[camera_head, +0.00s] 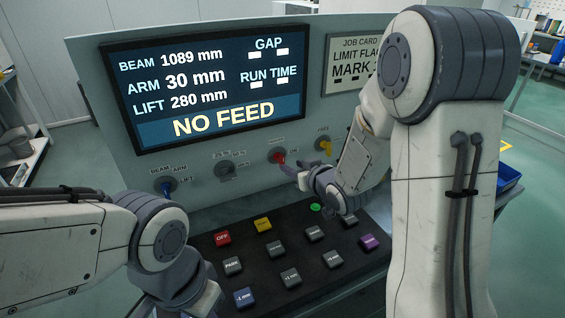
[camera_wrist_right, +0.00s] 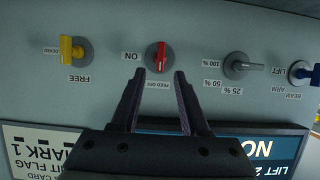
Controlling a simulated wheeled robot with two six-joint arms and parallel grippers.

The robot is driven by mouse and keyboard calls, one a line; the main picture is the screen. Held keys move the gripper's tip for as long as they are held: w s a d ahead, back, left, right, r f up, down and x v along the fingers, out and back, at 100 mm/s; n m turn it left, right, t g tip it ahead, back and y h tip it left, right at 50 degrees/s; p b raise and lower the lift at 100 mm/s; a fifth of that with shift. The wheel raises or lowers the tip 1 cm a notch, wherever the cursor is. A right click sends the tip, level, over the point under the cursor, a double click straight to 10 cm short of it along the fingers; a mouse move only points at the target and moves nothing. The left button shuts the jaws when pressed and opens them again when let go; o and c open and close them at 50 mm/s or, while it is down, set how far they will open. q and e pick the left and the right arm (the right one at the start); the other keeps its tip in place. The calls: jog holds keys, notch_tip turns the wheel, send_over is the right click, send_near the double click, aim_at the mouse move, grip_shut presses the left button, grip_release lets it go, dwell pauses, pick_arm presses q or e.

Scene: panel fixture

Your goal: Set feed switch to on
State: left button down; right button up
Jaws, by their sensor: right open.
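The feed switch is a red knob (camera_head: 277,157) on the upright panel. In the right wrist view, which shows the panel upside down, the red knob (camera_wrist_right: 160,56) has its handle along the line to the "FEED OFF" label, with "ON" to one side. My right gripper (camera_head: 287,170) is open just in front of the knob. In the wrist view its two fingertips (camera_wrist_right: 159,73) lie on either side of the handle's end, with gaps visible. Contact cannot be told. My left arm shows at lower left; its gripper is out of view.
The screen (camera_head: 205,85) reads "NO FEED". A yellow knob (camera_head: 324,146), a grey knob (camera_head: 226,169) and a blue knob (camera_head: 167,186) flank the feed switch. Below is a dark console (camera_head: 320,275) with several coloured buttons. A job card (camera_head: 352,62) hangs at upper right.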

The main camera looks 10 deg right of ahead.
aim_at(283, 162)
jog(key=x, duration=0.8)
jog(key=shift+f+p, duration=0.1)
jog(key=shift+p, duration=0.2)
grip_shut()
